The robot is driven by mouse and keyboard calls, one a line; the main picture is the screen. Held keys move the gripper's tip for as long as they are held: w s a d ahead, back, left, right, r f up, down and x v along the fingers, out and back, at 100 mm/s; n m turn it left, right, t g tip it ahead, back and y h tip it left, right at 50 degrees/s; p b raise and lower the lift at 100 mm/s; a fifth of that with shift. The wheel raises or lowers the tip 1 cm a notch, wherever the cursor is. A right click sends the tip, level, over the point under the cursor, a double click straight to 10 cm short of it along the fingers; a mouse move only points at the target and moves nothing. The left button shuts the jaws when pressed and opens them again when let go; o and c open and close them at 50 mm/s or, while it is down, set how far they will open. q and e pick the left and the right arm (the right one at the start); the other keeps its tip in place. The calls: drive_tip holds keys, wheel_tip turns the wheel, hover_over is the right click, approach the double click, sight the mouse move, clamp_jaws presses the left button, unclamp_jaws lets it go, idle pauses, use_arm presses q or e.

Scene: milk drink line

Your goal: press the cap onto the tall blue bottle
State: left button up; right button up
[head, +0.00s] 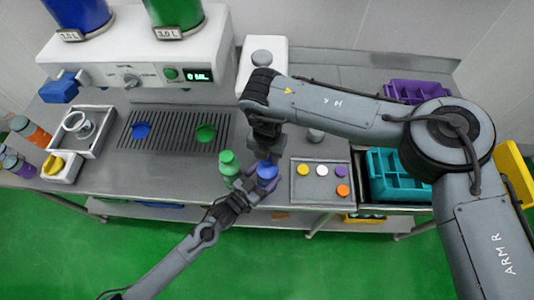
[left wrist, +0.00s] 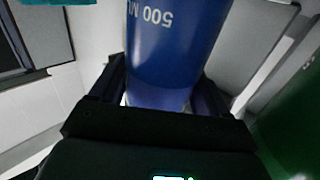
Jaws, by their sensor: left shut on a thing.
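The tall blue bottle (head: 267,172) stands at the front of the steel counter, its top partly hidden under my right gripper. My left gripper (head: 256,184) is shut on its body. In the left wrist view the blue bottle (left wrist: 175,45), marked 500 ML, fills the space between the two fingers (left wrist: 160,95). My right gripper (head: 266,149) points down right over the bottle's top. Its fingertips and anything between them are too dark and small to make out. I cannot tell the cap apart from the bottle's top.
A green bottle (head: 229,168) stands close left of the blue one. A tray (head: 312,194) with yellow, white, purple and orange caps lies to the right. A teal crate (head: 399,190) is further right. Behind are a drip grate (head: 172,132) and the dispenser (head: 140,65).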

drive_tip(key=shift+f, duration=0.3)
drive_tip(key=o, duration=1.1)
wheel_tip(320, 180, up, 12)
drive_tip(key=shift+f, duration=0.1)
use_arm(q)
drive_tip(key=o, duration=1.5)
